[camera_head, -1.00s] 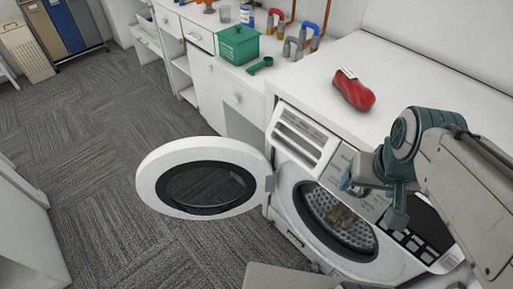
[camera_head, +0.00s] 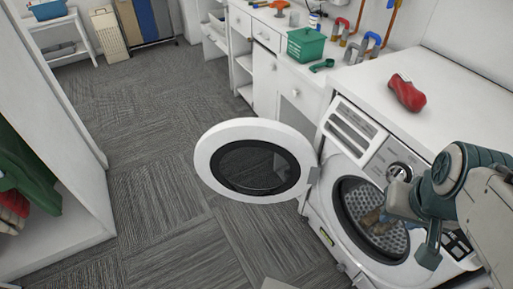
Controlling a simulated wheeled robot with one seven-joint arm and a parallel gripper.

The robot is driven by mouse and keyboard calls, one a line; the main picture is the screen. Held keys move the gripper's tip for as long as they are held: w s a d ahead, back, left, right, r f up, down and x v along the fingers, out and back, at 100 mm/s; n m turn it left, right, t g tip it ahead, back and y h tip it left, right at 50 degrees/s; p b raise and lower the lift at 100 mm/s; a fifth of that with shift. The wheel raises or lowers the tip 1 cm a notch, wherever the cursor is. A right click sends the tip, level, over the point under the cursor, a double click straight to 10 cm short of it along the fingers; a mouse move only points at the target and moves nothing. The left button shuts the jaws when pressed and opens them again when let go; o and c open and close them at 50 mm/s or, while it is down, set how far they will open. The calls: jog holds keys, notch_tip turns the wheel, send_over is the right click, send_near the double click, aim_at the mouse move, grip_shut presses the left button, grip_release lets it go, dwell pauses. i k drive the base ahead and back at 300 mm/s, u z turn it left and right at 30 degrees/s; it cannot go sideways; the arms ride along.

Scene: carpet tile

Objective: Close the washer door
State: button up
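The washer (camera_head: 340,240) is white and stands at the right under a white counter. Its round door (camera_head: 217,178), white with a dark glass middle, stands wide open to the left on its hinge at the drum opening's left side. The drum (camera_head: 392,242) is exposed, with something brownish inside. My gripper (camera_head: 385,210) is in front of the washer's front, over the right part of the drum opening, apart from the door. Its fingers are small and partly hidden by my arm, so I cannot tell whether it is open.
A red object (camera_head: 407,93) lies on the counter (camera_head: 455,110) above the washer. A green box (camera_head: 308,44) and tools stand on the cabinets behind. A white shelf (camera_head: 60,190) with clothes is at the left. Carpet left of the door is clear.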

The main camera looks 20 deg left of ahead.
aim_at(251, 159)
jog(key=u, duration=1.9)
jog(key=i, duration=4.4)
jog(key=z, duration=5.25)
jog(key=i, duration=0.15)
jog(key=u, duration=0.5)
